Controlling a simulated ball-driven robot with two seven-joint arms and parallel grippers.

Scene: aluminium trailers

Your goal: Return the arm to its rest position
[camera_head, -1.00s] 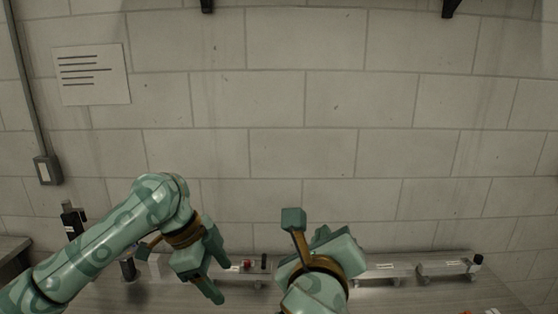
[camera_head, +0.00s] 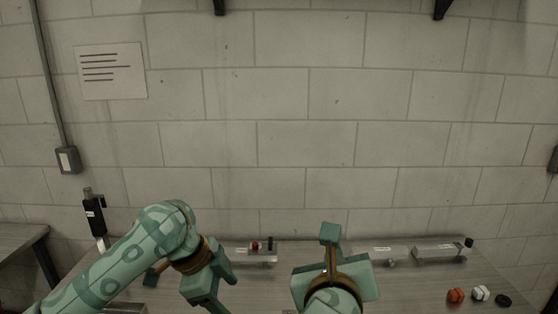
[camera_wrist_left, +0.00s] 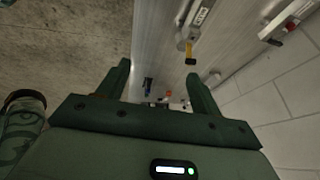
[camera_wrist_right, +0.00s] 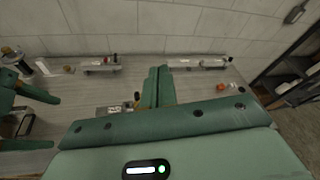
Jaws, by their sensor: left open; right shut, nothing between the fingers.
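My left arm reaches in from the left in the head view, with its gripper (camera_head: 215,285) low over the workbench (camera_head: 400,285). In the left wrist view the two fingers (camera_wrist_left: 160,88) stand wide apart with nothing between them. My right arm rises from the bottom middle of the head view; its hand (camera_head: 335,275) is over the bench, and its fingertips are hard to make out there. In the right wrist view the fingers (camera_wrist_right: 158,85) are pressed together and empty, pointing toward the back of the bench. Neither gripper visibly touches anything.
A rail piece with a red part (camera_head: 255,246) stands at the back. Another rail (camera_head: 437,252) is at back right. Orange (camera_head: 455,295), white (camera_head: 481,293) and black (camera_head: 503,300) pieces lie at right. A black bottle-like object (camera_head: 94,215) stands at left. A wall is behind.

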